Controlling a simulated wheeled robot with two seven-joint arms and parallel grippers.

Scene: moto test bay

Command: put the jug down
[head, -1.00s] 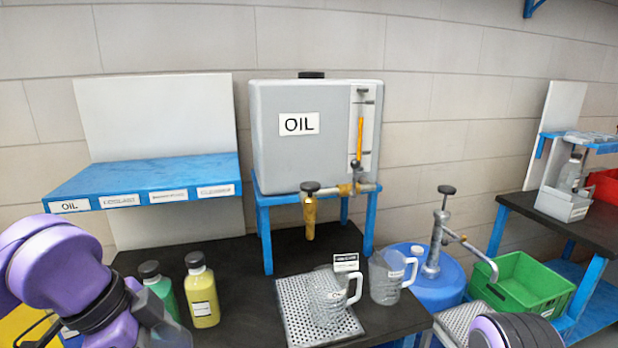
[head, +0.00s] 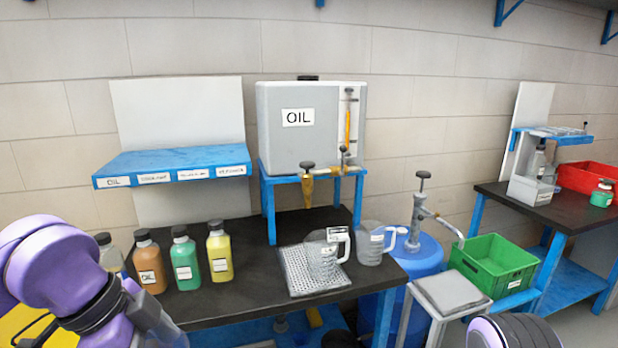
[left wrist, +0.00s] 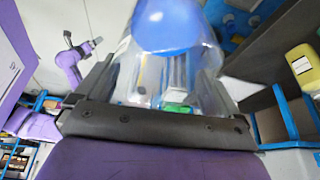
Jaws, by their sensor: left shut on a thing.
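My left gripper (left wrist: 150,115) is shut on a clear, see-through jug (left wrist: 145,75). A rounded blue patch shows at its top in the left wrist view. In the head view my left gripper (head: 160,325) is at the lower left, in front of the bench, and the held jug is not clearly visible there. Two other clear jugs with white handles stand upright: one (head: 320,262) on the perforated drip tray (head: 296,272), one (head: 371,245) just right of it. My right arm shows at the lower right; its small, distant gripper (left wrist: 95,44) is in the left wrist view, jaws unclear.
Several bottles, including orange (head: 150,265), green (head: 186,260) and yellow (head: 219,255), line the left of the black bench (head: 235,295). Bench top is bare between them and the tray. The OIL tank (head: 300,145) stands behind; a blue drum (head: 415,262) and green crate (head: 495,262) are right.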

